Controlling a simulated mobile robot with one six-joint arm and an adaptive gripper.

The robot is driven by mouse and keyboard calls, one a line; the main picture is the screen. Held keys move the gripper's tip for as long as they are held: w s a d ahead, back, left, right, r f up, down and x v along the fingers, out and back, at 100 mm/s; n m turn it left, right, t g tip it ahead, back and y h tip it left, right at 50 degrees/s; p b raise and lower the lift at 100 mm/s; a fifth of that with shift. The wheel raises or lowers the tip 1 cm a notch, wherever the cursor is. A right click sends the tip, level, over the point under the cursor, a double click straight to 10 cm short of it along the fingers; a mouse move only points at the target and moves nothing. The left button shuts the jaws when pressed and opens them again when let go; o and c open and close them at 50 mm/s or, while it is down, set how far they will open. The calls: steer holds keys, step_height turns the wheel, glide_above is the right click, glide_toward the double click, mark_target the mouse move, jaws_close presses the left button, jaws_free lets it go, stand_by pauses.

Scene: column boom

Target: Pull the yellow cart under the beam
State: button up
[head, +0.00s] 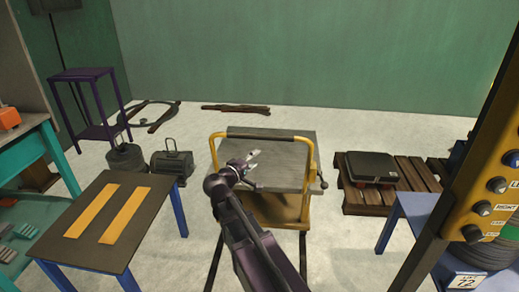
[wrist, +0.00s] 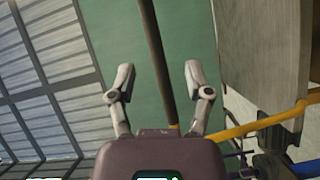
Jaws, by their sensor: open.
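The yellow cart (head: 277,208) stands in the middle of the head view, with a grey flat top (head: 282,165). Its yellow handle (head: 311,155) rises at the near side and has a dark crossbar (head: 265,137). My gripper (head: 253,168) is open in front of the handle, below the crossbar and left of centre. In the wrist view my two fingers (wrist: 159,68) are spread, with a dark bar (wrist: 156,50) showing between them. I cannot tell whether the bar is within finger depth. A yellow tube (wrist: 255,125) shows at right. I cannot make out the beam.
A dark-topped table with yellow strips (head: 110,215) stands at left. A pallet (head: 365,203) with a dark flat box (head: 371,167) is right of the cart. A yellow panel with knobs (head: 475,170) and a blue table (head: 415,210) stand at right. Pale floor lies around the cart.

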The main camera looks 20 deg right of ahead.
mark_target(258, 138)
steer(key=w+a+n+t+b, duration=0.1)
steer(key=a+b, duration=0.1)
steer(key=w+a+f+n+t+b, duration=0.1)
steer(key=w+a+t+b, duration=0.1)
steer(key=shift+f+n+t+h, duration=0.2)
steer(key=shift+n+t+h, duration=0.1)
steer(key=shift+n+h, duration=0.1)
steer(key=p+x, duration=0.2)
steer(key=x, duration=1.1)
steer(key=shift+w+d, duration=0.25)
steer(key=shift+w, duration=0.05)
jaws_close()
